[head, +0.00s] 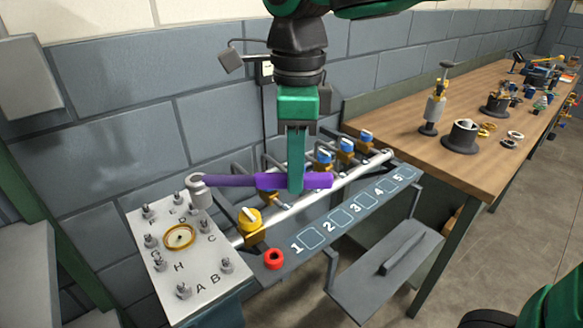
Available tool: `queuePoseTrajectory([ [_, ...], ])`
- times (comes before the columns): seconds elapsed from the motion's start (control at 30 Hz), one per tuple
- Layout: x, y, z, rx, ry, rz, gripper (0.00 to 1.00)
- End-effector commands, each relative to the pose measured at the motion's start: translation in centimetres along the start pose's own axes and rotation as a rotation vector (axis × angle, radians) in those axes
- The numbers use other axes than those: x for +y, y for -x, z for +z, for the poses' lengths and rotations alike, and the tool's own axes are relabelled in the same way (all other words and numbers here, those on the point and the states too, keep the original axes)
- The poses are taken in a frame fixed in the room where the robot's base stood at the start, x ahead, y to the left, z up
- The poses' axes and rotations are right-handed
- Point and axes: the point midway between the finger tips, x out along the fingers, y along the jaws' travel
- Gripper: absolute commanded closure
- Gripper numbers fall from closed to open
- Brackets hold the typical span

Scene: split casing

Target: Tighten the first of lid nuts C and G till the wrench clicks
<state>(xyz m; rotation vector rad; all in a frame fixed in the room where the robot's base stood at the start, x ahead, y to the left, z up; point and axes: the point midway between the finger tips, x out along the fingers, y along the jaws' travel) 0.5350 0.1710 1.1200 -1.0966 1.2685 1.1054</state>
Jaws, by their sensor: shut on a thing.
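My gripper (295,188) is shut on the purple handle of a wrench (225,181), which lies roughly level. The wrench's grey socket head (200,192) is at the left end, over the far right part of the casing lid (205,260). The nut near the letter C (204,226) shows just below the socket in the picture. I cannot tell whether the socket is seated on a nut or hangs above one. Other nuts stand around the lid, one at the far edge (178,199) and one near B (227,266). No letter G is readable.
A pipe manifold (325,200) with a yellow valve (250,220) and several blue valves runs right of the lid. A wooden bench (460,150) with parts stands at right.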

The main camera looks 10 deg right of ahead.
Motion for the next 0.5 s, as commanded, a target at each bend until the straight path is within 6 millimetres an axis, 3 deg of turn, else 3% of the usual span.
queuePoseTrajectory([
  [0.5, -5.7, -0.1, 1.9, 0.000, 0.377, 0.003, 1.00],
])
